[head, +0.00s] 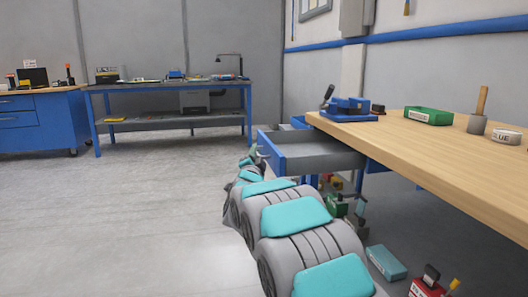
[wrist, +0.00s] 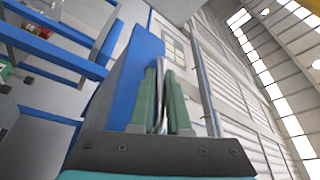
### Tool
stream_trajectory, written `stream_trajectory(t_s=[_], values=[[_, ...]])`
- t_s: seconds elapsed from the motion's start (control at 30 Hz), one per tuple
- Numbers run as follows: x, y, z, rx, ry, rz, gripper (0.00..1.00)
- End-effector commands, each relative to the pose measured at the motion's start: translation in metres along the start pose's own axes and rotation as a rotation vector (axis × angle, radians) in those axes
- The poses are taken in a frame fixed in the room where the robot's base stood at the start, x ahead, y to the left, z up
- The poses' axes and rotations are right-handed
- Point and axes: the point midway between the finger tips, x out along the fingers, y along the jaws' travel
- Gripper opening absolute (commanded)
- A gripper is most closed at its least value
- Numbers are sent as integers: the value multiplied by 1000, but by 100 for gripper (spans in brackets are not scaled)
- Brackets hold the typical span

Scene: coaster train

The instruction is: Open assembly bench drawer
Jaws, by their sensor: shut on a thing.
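The assembly bench drawer (head: 318,157) stands pulled out from under the wooden-topped assembly bench (head: 440,150), with its grey inside showing. Its blue front panel (head: 271,153) faces left in the head view. My gripper (head: 257,152) is at that front, small and partly hidden by my arm. In the wrist view, the green fingers of my gripper (wrist: 160,100) are shut on the drawer's thin metal handle (wrist: 160,70). The blue drawer front (wrist: 128,75) is close beside the fingers.
On the bench top are a blue vise-like tool (head: 348,106), a green box (head: 428,116) and a wooden-handled mallet (head: 479,110). Several boxes and tools, including a teal box (head: 386,262), lie low under the bench. The floor to the left is clear up to a blue workbench (head: 170,88).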

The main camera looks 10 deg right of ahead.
Motion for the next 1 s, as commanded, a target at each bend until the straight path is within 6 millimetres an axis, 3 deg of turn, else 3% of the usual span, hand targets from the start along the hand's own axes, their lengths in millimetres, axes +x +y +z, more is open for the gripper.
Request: stream_trajectory(t_s=[0.3,0.33,0.57,0.87,1.0], values=[[0,1,1,0,0,1,0],[0,1,0,0,0,1,18],[0,0,0,0,0,0,44],[-2,0,0,0,0,-1,45],[-13,0,0,-1,1,0,45]])
